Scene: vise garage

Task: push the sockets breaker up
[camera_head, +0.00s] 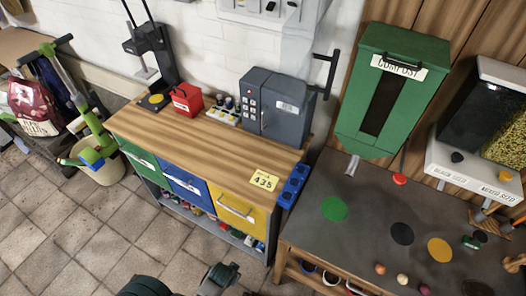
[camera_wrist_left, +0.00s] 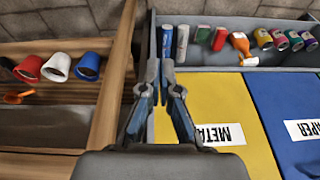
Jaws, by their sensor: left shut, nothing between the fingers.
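A pale panel with small dark switches (camera_head: 268,8) is on the white wall, cut off by the top edge of the head view. Its labels are too small to read, so I cannot tell which switch is the sockets breaker. The panel is not in the left wrist view. My left gripper (camera_wrist_left: 159,72) is shut and empty, with its fingertips together in front of the yellow METAL drawer front (camera_wrist_left: 215,105). Dark parts of my own arms show at the bottom of the head view, far below the panel. My right gripper is not in view.
A wooden-topped cabinet (camera_head: 180,138) stands below the panel, bearing a grey keypad box (camera_head: 272,105), a red box (camera_head: 187,100) and a black press (camera_head: 150,60). A green compost bin (camera_head: 392,90) and dark-topped bench (camera_head: 365,215) are at right.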

